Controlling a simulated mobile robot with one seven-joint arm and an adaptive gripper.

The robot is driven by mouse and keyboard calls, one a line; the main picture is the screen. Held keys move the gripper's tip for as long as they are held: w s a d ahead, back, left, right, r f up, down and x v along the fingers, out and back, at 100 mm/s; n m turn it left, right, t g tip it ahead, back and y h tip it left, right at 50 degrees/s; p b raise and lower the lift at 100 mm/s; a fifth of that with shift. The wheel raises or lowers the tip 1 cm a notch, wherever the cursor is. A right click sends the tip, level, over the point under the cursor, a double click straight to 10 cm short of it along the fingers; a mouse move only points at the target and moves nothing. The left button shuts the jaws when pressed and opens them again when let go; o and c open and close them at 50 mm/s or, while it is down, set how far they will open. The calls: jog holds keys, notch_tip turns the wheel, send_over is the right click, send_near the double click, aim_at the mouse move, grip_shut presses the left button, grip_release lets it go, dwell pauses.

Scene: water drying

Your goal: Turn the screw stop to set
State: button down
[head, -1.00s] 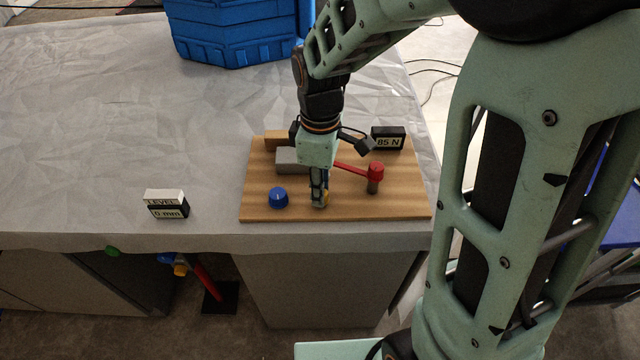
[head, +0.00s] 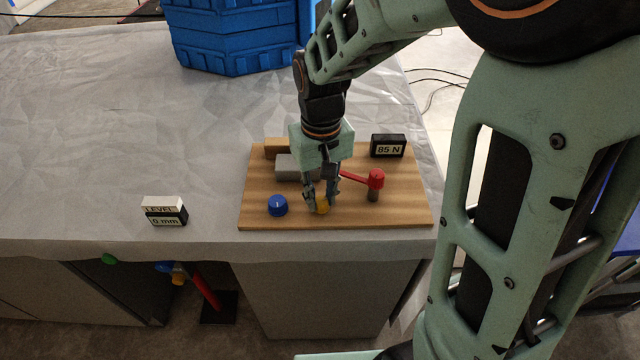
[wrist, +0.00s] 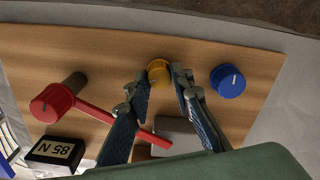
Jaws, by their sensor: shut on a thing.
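A wooden board (head: 407,213) lies on the covered table. A yellow knob (head: 322,206) stands near its front edge, and it also shows in the wrist view (wrist: 159,72). My gripper (head: 320,203) points down with its fingers on either side of the yellow knob, shut on it; the fingers also show in the wrist view (wrist: 162,87). The fingers partly hide the knob in the head view. A blue knob (head: 278,206) with a white mark stands to its left and is free. No label shows which knob is the screw stop.
A red lever (head: 375,179) on a post stands right of my gripper. A grey block (head: 290,167) sits behind. A black display (head: 388,146) reads 85 N. A level display (head: 165,212) reading 0 mm stands left of the board. A blue crate (head: 235,40) stands at the back.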

aim_at(321, 199)
jog(key=shift+m, duration=2.2)
jog(key=c, duration=1.7)
grip_release()
jog(key=shift+r, duration=0.1)
notch_tip(321, 199, up, 12)
jog(key=shift+f, duration=0.1)
